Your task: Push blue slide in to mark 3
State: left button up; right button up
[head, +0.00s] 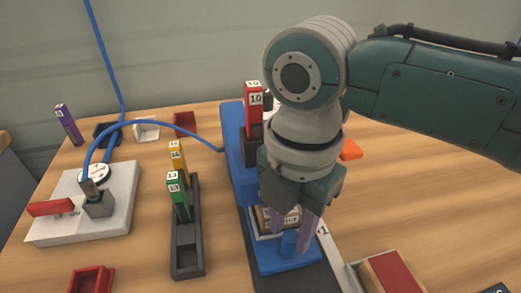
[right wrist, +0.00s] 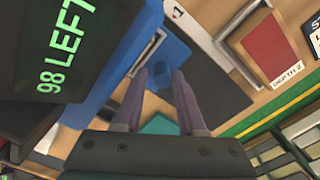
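The blue slide (head: 285,258) is a flat blue plate at the front of a taller blue block (head: 233,135). A blue knob (head: 289,243) stands up from it. My right gripper (head: 297,238) points down over the slide, its purple fingers apart around or just beside the knob; contact is unclear. In the right wrist view the two fingers (right wrist: 160,72) are spread with the blue slide (right wrist: 172,42) beyond them. A white strip with a mark 1 (head: 323,231) runs beside the slide; mark 3 is not readable. My left gripper is out of view.
A red tag numbered 10 (head: 254,97) stands on the blue block. A black rack (head: 187,255) with green and yellow tags is to the left, beside a white plate (head: 60,225) with a gauge. The right tabletop is mostly clear.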

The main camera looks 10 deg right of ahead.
notch_tip(320, 180, up, 8)
jog(key=shift+r+p, duration=0.25)
jog(key=shift+p, duration=0.45)
